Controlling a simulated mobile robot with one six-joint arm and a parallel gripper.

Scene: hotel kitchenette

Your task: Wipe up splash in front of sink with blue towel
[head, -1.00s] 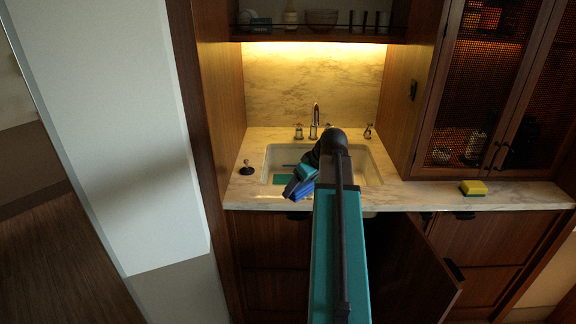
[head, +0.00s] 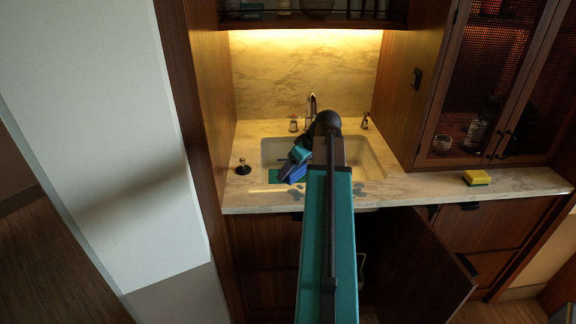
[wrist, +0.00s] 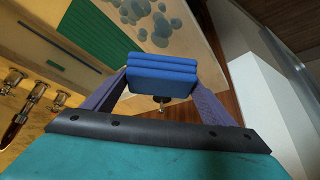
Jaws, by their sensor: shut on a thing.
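My gripper (head: 301,155) is shut on the folded blue towel (head: 293,170). The towel appears over the left part of the sink basin in the head view. In the wrist view the towel (wrist: 162,65) sits between both fingertips (wrist: 163,82), and its layered edge shows. The splash also shows beyond the towel in the wrist view (wrist: 150,14). My arm hides part of the counter's front strip. Towel contact with the counter cannot be told.
A yellow-green sponge (head: 477,177) lies on the right counter. A black-based knob-like item (head: 243,168) stands left of the sink. The faucet (head: 312,104) rises behind it. A green ribbed item (wrist: 95,36) is in the basin. A cabinet door (head: 420,265) hangs open below.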

